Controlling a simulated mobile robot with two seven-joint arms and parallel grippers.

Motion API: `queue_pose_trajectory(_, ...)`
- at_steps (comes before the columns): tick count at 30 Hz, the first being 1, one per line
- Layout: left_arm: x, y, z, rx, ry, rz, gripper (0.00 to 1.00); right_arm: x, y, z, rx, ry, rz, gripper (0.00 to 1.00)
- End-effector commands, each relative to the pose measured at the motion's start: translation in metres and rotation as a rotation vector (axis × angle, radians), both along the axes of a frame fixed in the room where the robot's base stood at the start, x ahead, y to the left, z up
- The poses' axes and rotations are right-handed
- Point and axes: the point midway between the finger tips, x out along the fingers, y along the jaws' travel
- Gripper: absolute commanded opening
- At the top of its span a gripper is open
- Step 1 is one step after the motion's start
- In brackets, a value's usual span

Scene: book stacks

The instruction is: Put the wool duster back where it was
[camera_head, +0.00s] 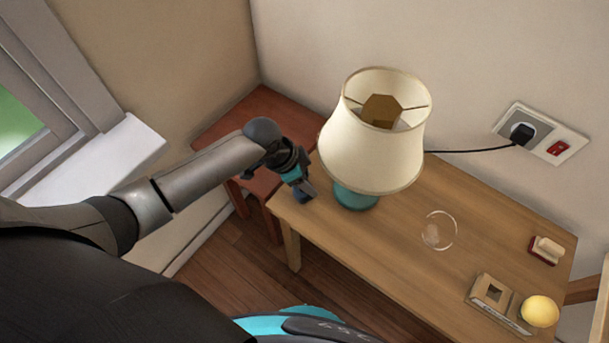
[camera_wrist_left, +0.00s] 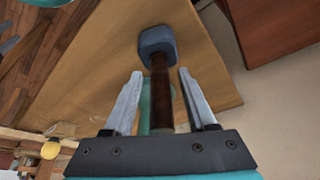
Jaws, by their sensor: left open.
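An object with a blue-grey head (camera_wrist_left: 157,42) and a dark brown handle (camera_wrist_left: 161,90), which I take to be the wool duster, is at the left end of the wooden table (camera_head: 370,255). Its blue-grey head also shows in the head view (camera_head: 302,196), just below my left gripper (camera_head: 305,185). In the left wrist view my left gripper (camera_wrist_left: 157,95) is open. Its fingers stand on either side of the handle, with a gap visible on both sides. Most of the handle is hidden in the head view. My right gripper is not in view.
A lamp with a cream shade (camera_head: 372,150) and teal base (camera_head: 357,197) stands close right of the gripper. A clear ring-shaped thing (camera_head: 438,231), a brush-like block (camera_head: 546,250), a wooden frame (camera_head: 493,294) and a yellow ball (camera_head: 540,311) lie further right. A red-brown table (camera_head: 268,108) stands behind.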

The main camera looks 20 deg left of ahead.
Motion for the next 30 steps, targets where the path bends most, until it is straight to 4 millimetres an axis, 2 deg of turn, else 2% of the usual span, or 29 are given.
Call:
queue_pose_trajectory(5, -0.003, 0.005, 0.016, 0.001, -0.001, -0.001, 0.57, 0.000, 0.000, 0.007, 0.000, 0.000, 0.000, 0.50)
queue_pose_trajectory(18, -0.022, 0.031, 0.095, 0.001, -0.001, -0.001, 0.57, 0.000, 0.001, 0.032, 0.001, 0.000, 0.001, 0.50)
queue_pose_trajectory(24, -0.027, 0.037, 0.112, 0.000, 0.002, 0.001, 0.57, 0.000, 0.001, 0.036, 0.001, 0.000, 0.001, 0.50)
queue_pose_trajectory(30, -0.027, 0.038, 0.114, -0.001, 0.001, 0.001, 0.57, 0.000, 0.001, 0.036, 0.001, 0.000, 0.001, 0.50)
